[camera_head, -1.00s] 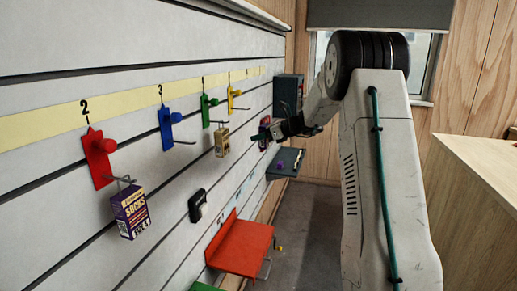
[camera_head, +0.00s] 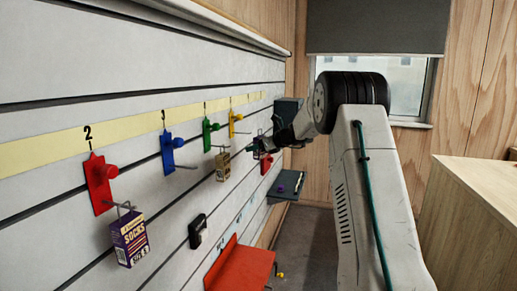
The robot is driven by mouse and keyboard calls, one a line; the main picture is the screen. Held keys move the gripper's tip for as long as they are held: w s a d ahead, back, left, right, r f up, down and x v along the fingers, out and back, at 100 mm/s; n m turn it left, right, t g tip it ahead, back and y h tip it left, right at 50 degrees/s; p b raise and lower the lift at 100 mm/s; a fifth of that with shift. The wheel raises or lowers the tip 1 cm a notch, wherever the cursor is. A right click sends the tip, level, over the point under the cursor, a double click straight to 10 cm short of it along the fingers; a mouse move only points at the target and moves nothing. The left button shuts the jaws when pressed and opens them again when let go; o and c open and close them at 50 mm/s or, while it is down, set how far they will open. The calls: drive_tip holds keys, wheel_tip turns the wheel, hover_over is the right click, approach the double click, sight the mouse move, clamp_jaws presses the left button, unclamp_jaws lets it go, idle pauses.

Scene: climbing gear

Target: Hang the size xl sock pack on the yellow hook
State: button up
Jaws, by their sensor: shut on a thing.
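The yellow hook (camera_head: 233,124) is on the slatted wall, last and farthest in a row of coloured hooks, with its bare prong pointing right. My gripper (camera_head: 258,149) is just right of and below that prong in the picture, near the wall. It is shut on a small dark and reddish pack (camera_head: 266,163), mostly hidden by the fingers. Its size label cannot be read. A purple sock pack (camera_head: 130,239) hangs on the red hook (camera_head: 99,183) at the near left; its size is too small to read surely.
The blue hook (camera_head: 168,152) is bare. A tan pack (camera_head: 223,166) hangs on the green hook (camera_head: 208,134). A black clip (camera_head: 197,231) is on the wall. A red shelf (camera_head: 240,268) and a dark shelf (camera_head: 287,186) stick out below. A wooden counter (camera_head: 470,210) stands at right.

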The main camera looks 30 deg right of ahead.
drive_tip(key=shift+w+a+f, duration=0.2)
drive_tip(key=shift+w+a, duration=0.45)
drive_tip(key=shift+w, duration=0.2)
drive_tip(key=shift+w+a+f, duration=0.25)
drive_tip(key=shift+w+a, duration=0.4)
drive_tip(key=shift+w, duration=0.15)
drive_tip(key=shift+w+a+f, duration=0.2)
drive_tip(key=shift+w+a, duration=0.45)
drive_tip(key=shift+w, duration=0.2)
drive_tip(key=o, duration=1.1)
drive_tip(key=v, duration=0.7)
drive_tip(key=shift+s+d+r, duration=0.1)
drive_tip(key=shift+s+d, duration=0.05)
drive_tip(key=shift+s, duration=0.15)
